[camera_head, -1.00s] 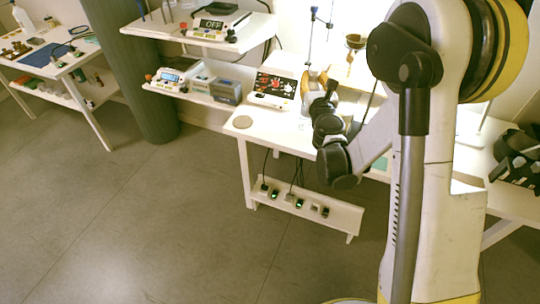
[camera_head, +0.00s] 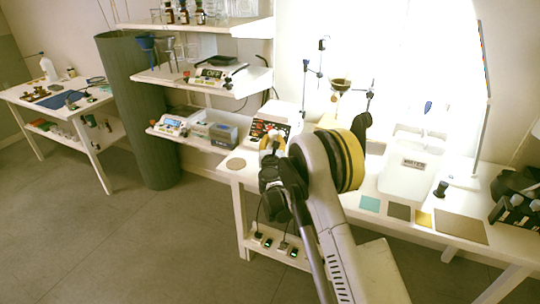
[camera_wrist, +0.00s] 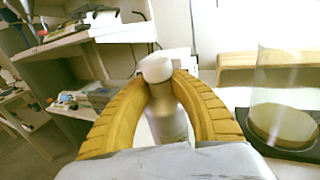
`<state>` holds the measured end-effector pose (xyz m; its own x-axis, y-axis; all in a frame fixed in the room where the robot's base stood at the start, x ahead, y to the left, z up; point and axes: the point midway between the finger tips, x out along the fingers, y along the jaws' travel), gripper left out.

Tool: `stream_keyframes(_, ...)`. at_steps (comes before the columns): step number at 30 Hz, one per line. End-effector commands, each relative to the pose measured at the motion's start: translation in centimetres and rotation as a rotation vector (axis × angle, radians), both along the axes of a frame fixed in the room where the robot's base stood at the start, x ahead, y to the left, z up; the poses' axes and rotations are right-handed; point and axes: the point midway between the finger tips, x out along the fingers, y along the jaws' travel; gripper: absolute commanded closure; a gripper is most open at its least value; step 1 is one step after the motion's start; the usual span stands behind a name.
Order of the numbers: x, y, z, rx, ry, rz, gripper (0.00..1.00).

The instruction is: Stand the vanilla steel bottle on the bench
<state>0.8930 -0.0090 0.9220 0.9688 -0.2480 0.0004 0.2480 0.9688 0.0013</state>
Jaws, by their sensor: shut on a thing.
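My gripper (camera_wrist: 160,88) has two curved yellow ribbed fingers shut around a bottle (camera_wrist: 168,122) with a white cap and a pale grey, metallic-looking body. No label can be read on it. In the head view my gripper (camera_head: 272,143) is over the near left part of the white bench (camera_head: 228,174), in front of the device with red knobs. The bottle cannot be made out there. Whether its base touches the bench is hidden.
A round tan mat (camera_head: 235,163) lies at the bench's left end. The device with red knobs (camera_head: 268,128) stands just behind my gripper. In the wrist view a clear glass cylinder (camera_wrist: 283,90) on a dark base stands close on the right. Coloured flat squares (camera_head: 398,211) lie further right.

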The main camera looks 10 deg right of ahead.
Motion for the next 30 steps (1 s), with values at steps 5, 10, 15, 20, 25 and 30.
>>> stream_keyframes(5, 1.0, 0.9, -0.9, 0.0, 0.0, -0.001, 1.0)
stream_keyframes(10, 1.0, 0.9, -3.0, 0.0, 0.0, -0.001, 1.0)
stream_keyframes(15, 1.0, 0.9, -5.0, 0.0, 0.0, -0.001, 1.0)
stream_keyframes(20, 0.9, 0.9, -4.7, 0.0, 0.0, -0.001, 1.0)
stream_keyframes(25, 0.9, 0.9, -5.0, 0.0, 0.0, -0.001, 1.0)
stream_keyframes(30, 0.9, 0.9, -5.0, 0.0, 0.0, -0.001, 0.56)
